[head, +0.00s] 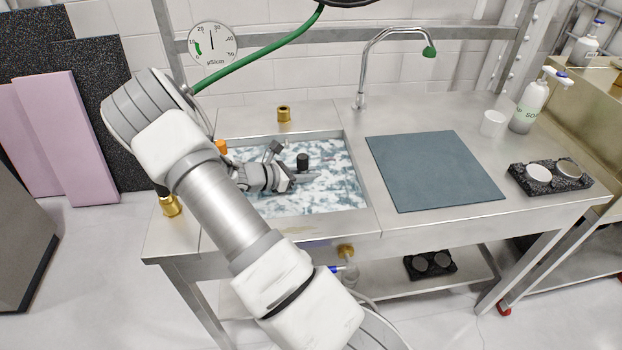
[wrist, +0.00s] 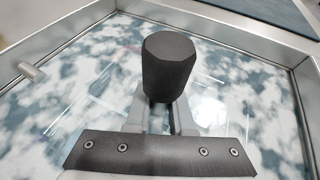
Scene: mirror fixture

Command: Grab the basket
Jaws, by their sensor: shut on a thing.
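A black faceted knob (head: 303,160) stands upright over the sink basin (head: 357,222). It fills the upper middle of the wrist view (wrist: 168,65). My gripper (head: 304,178) reaches low into the basin from the left and is shut on this knob. In the wrist view the two grey fingers (wrist: 165,113) meet the knob's lower part from either side. The basin is filled with cloudy, white-and-blue mottled liquid (head: 335,195). No basket body shows beneath the knob, so I cannot tell how the two are joined.
A blue-grey mat (head: 432,170) lies right of the basin, below a curved tap (head: 395,38). A brass fitting (head: 284,114) stands behind the basin. A white cup (head: 493,123), a bottle (head: 528,107) and a black holder with white discs (head: 550,178) stand farther right.

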